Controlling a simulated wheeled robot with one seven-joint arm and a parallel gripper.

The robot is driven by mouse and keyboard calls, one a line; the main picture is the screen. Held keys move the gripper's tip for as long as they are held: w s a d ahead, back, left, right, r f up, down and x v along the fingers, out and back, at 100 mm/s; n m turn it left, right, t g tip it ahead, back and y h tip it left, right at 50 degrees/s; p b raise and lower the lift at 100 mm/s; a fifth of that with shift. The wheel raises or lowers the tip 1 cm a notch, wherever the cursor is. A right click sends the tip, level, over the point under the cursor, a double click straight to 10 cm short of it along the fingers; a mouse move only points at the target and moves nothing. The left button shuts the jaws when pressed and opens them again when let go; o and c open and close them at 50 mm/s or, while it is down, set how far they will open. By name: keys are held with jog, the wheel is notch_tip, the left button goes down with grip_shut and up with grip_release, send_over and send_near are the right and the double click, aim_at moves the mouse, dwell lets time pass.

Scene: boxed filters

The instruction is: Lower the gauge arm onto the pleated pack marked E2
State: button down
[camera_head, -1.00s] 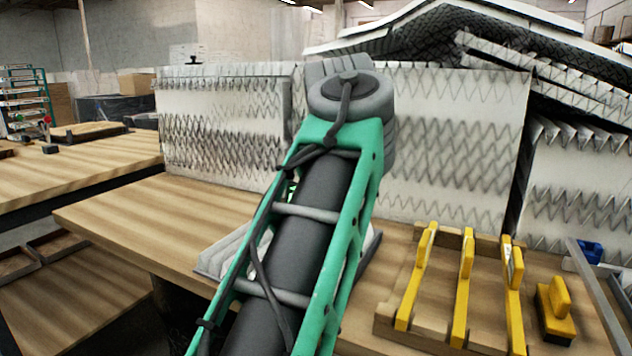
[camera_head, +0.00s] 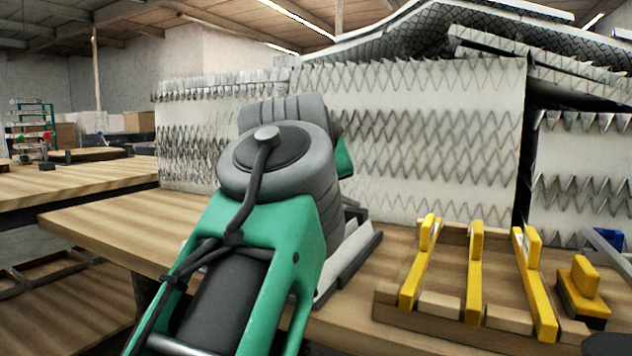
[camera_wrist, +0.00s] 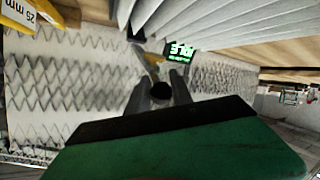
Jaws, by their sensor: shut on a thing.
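In the wrist view my gripper (camera_wrist: 160,78) has its two grey fingers closed around a small part. It seems to be the gauge arm, with a yellow piece (camera_wrist: 150,57) showing just past the fingertips. A lit green readout (camera_wrist: 181,51) stands right behind it, its digits upside down. A white pleated pack (camera_wrist: 235,22) spans the top of that view. In the head view a white slab with dark edges (camera_head: 347,256) lies on the bench, partly hidden by my arm, which also hides my gripper. I cannot read an E2 mark anywhere.
A wooden rack with yellow uprights (camera_head: 474,272) stands on the bench (camera_head: 110,222) at right, with a yellow-and-black block (camera_head: 583,290) beside it. Tall pleated filter panels (camera_head: 430,140) wall off the back.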

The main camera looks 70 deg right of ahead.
jog(key=shift+s+d+f, duration=0.1)
jog(key=shift+f, duration=0.25)
jog(key=c, duration=1.5)
grip_release()
jog(key=shift+o, duration=0.2)
jog(key=shift+r, duration=0.15)
jog(key=shift+r, duration=0.2)
jog(key=p+v, duration=0.6)
jog(key=v, duration=0.1)
jog(key=shift+a, duration=0.35)
jog(key=shift+s+f, duration=0.1)
jog(key=shift+f, duration=0.05)
